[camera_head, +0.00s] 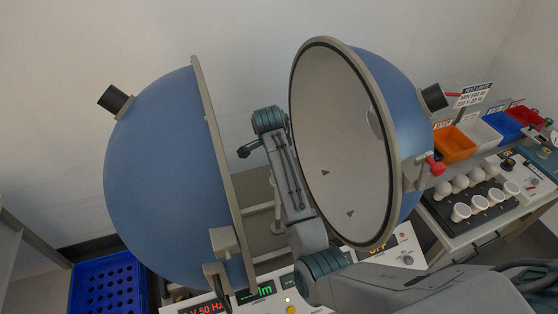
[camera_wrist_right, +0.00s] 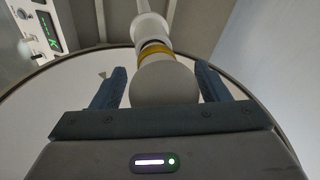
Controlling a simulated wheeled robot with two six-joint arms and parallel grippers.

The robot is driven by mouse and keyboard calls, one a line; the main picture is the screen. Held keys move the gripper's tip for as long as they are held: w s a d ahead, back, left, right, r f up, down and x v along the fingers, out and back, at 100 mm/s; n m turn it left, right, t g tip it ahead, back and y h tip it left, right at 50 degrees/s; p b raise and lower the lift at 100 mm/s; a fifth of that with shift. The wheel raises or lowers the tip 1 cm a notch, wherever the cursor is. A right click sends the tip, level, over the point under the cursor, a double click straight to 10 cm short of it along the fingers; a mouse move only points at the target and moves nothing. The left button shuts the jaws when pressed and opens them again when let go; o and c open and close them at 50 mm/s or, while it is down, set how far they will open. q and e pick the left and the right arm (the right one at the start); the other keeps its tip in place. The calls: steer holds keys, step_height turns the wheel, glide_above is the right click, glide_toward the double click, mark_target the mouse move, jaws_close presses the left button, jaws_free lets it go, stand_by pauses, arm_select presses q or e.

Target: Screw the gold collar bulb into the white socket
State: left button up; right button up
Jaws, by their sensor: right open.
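In the right wrist view, a white globe bulb (camera_wrist_right: 165,84) with a gold collar (camera_wrist_right: 156,51) is between the fingers of my right gripper (camera_wrist_right: 160,78). The fingers are open, with visible gaps on both sides of the bulb. The collar end points at the white socket (camera_wrist_right: 150,27) and lines up with it. A thin dark and grey band shows between collar and socket; I cannot tell how deep the bulb sits. In the head view my right arm reaches between the sphere halves, and bulb, socket and gripper fingers are not discernible. My left gripper is not in view.
The blue left half (camera_head: 160,170) and the open right half (camera_head: 405,120) of a large sphere flank my right arm closely. A display panel (camera_head: 265,290) is below. At right are a bulb rack (camera_head: 480,200) and coloured bins (camera_head: 455,145). A blue crate (camera_head: 108,285) is lower left.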

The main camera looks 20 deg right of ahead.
steer(key=n, duration=0.2)
steer(key=shift+d+n+t+y, duration=0.15)
steer(key=shift+n+t+y, duration=0.15)
steer(key=shift+n, duration=0.1)
steer(key=n+y, duration=0.1)
steer(key=n, duration=0.3)
steer(key=shift+w, duration=0.15)
steer(key=n+y, duration=0.1)
steer(key=n, duration=0.2)
steer(key=n+y, duration=0.1)
steer(key=n, duration=0.3)
steer(key=shift+w, duration=0.2)
